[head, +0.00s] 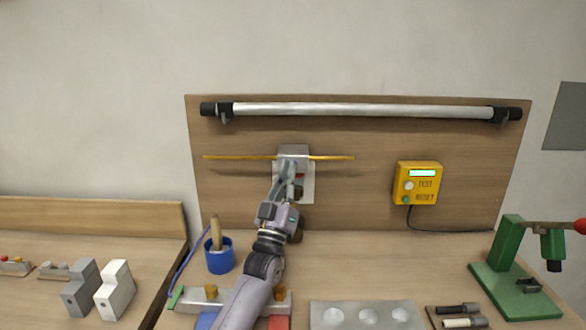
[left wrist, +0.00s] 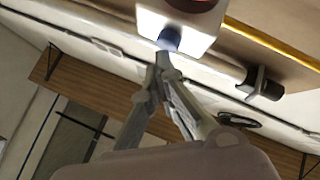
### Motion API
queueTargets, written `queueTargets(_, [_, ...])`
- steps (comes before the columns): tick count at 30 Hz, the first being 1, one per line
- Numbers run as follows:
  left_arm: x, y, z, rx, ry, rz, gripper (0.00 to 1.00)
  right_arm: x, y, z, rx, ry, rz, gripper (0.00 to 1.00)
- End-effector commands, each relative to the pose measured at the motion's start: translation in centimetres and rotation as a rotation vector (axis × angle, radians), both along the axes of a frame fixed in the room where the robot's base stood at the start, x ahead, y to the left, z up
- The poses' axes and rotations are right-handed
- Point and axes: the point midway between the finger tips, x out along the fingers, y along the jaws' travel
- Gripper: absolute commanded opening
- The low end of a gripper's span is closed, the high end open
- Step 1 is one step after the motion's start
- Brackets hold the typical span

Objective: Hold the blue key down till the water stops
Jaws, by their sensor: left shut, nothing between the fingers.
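The blue key (left wrist: 170,38) shows in the left wrist view, a short round key on a white plate (left wrist: 148,22). A red round part (left wrist: 192,3) is beside it, cut off by the top edge. My left gripper (left wrist: 163,62) is shut and empty, its fingertips at the blue key; I cannot tell whether they touch or press it. In the head view my left gripper (head: 287,170) is in front of the plate (head: 308,190) under a grey housing (head: 293,150) and hides the blue key. I see no running water. My right gripper is out of view.
A yellow rod (head: 230,157) runs across the wooden board (head: 350,205). A yellow box (head: 418,183) is to the right. A blue cup (head: 220,258), a grey tray with round hollows (head: 350,316) and a green press (head: 500,280) stand on the bench.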

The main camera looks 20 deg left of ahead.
Motion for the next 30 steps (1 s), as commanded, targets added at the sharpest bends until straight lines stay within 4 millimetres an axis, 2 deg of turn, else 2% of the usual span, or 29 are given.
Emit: queueTargets(30, [0.84,0.25,0.03,0.000,0.000,0.000,0.00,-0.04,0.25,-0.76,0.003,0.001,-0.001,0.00])
